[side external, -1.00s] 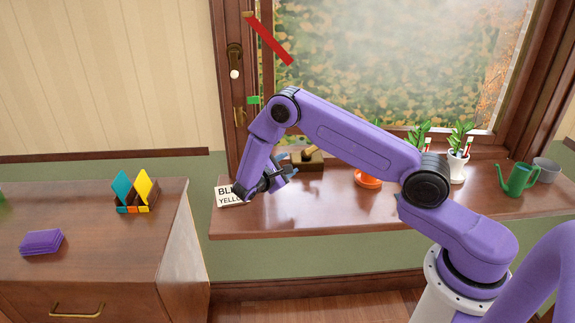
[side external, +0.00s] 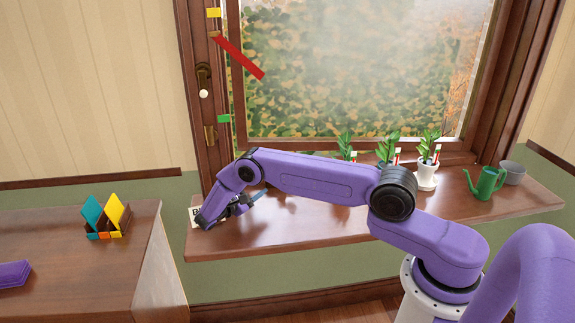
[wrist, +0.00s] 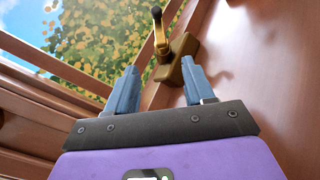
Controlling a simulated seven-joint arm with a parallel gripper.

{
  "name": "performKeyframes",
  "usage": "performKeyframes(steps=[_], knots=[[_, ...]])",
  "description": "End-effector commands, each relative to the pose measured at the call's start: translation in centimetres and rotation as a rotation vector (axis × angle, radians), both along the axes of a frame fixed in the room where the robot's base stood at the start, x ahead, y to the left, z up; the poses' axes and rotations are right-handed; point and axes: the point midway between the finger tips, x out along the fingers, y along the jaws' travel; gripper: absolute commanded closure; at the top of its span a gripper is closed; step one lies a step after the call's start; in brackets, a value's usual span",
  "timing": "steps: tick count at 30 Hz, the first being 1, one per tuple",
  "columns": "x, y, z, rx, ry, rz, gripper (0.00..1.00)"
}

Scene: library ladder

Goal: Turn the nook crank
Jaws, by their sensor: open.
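The crank (wrist: 158,33) is a brass arm with a dark knob at its tip, standing on a brass base (wrist: 179,58) in the wrist view. The base sits on the wooden sill, close to the window frame. My gripper (wrist: 161,74) is open, with its two blue-grey fingers apart and nothing between them. In the wrist view the crank lies just beyond the fingertips, nearest the right finger; contact cannot be told. In the side view my gripper (side external: 256,197) is low over the left part of the sill (side external: 300,225), and my arm hides the crank.
A lettered card (side external: 195,215) stands at the sill's left end, partly covered by my gripper. Potted plants (side external: 428,175), a green watering can (side external: 487,184) and a grey pot (side external: 512,172) stand to the right. A red bar (side external: 240,58) slants across the window frame.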

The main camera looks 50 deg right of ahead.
Motion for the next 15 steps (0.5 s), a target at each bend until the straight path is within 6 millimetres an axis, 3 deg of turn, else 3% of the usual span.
performKeyframes(steps=[5,15], knots=[[-0.1,-1.3,0.0,-0.004,0.001,-0.006,0.47],[-0.2,-7.3,0.0,-0.002,0.0,-0.007,0.47]])
